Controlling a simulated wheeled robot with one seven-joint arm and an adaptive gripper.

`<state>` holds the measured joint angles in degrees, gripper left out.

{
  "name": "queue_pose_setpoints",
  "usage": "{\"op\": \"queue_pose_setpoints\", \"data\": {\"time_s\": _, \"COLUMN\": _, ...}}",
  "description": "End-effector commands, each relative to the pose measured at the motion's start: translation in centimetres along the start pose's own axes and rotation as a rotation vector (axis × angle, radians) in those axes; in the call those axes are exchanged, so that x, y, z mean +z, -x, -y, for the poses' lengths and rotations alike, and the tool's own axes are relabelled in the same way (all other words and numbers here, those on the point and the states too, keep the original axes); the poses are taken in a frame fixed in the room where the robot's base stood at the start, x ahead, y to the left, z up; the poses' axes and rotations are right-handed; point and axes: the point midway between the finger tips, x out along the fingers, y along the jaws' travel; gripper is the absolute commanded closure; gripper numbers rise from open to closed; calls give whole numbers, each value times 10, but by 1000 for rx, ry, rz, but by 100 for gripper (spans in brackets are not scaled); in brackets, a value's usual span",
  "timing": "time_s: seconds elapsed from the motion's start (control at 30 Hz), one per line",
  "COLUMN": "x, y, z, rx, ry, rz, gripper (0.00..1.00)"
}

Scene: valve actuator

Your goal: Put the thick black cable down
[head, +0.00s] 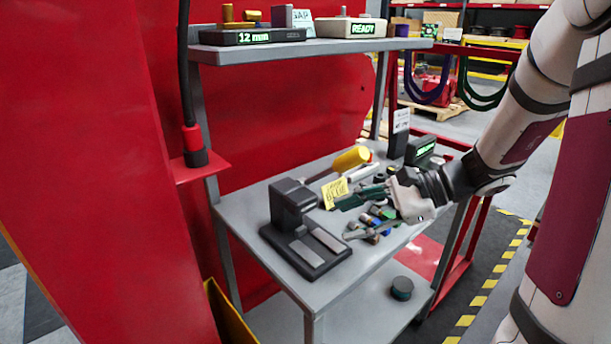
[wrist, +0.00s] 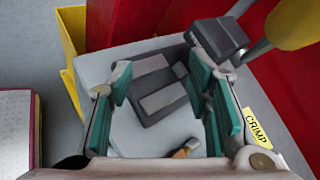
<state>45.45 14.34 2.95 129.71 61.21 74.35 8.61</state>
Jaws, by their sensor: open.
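A thick black cable (head: 184,70) hangs down at the upper left of the head view. It runs into a red collar (head: 192,138) and a black fitting (head: 195,158) on a red bracket. My gripper (head: 350,217) is over the grey workbench, well to the right of this cable. It also shows in the wrist view (wrist: 160,78), with its green-padded fingers apart and nothing between them. No cable shows in the wrist view. A dark crimp press (head: 290,205) stands left of the gripper; in the wrist view its base (wrist: 158,88) lies beyond the fingers.
The workbench (head: 240,222) carries a yellow "CRIMP" card (head: 334,192), a yellow cylinder (head: 351,158) and several small coloured parts (head: 378,222). A shelf (head: 320,48) with displays spans above. A red panel (head: 80,150) fills the left. A dark round piece (head: 402,288) sits on the lower shelf.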

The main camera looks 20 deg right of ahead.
Motion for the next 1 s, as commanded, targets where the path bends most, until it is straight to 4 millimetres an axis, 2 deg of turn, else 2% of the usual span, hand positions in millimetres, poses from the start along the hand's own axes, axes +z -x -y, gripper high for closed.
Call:
{"op": "queue_pose_setpoints", "data": {"time_s": 0.03, "x": -23, "y": 10, "z": 10, "rx": -86, "ry": -98, "rz": 37, "gripper": 55}}
{"op": "queue_pose_setpoints", "data": {"time_s": 0.13, "x": -64, "y": 34, "z": 31, "rx": -267, "ry": -263, "rz": 114, "gripper": 55}}
{"op": "queue_pose_setpoints", "data": {"time_s": 0.3, "x": -134, "y": 81, "z": 47, "rx": -555, "ry": -481, "rz": 218, "gripper": 55}}
{"op": "queue_pose_setpoints", "data": {"time_s": 0.4, "x": -165, "y": 105, "z": 48, "rx": -683, "ry": -562, "rz": 260, "gripper": 55}}
{"op": "queue_pose_setpoints", "data": {"time_s": 0.5, "x": -186, "y": 121, "z": 46, "rx": -766, "ry": -610, "rz": 287, "gripper": 55}}
{"op": "queue_pose_setpoints", "data": {"time_s": 0.67, "x": -197, "y": 125, "z": 50, "rx": -814, "ry": -635, "rz": 302, "gripper": 55}}
{"op": "queue_pose_setpoints", "data": {"time_s": 1.0, "x": -196, "y": 84, "z": 95, "rx": -812, "ry": -634, "rz": 302, "gripper": 55}}
